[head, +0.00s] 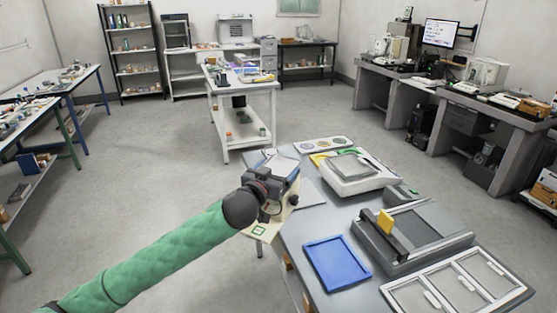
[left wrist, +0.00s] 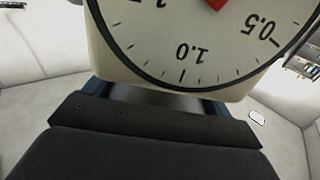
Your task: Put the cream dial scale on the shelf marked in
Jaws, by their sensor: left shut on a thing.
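The cream dial scale (left wrist: 175,65) fills the top of the left wrist view. Its white dial face is upside down there, with black numbers and part of a red pointer. My left gripper (head: 280,190) is shut on it; in the left wrist view the dark gripper body lies just below the dial. In the head view the gripper is over the left edge of the near grey table, and the scale is mostly hidden by it. I cannot read any shelf marking. My right gripper is not in view.
The near grey table (head: 318,232) holds a blue tray (head: 336,264), a white bench scale (head: 345,180) and a grey device with a yellow block (head: 385,221). A white table with a lower shelf (head: 243,142) stands beyond. A black rack (head: 128,50) is at the back left. The floor between is clear.

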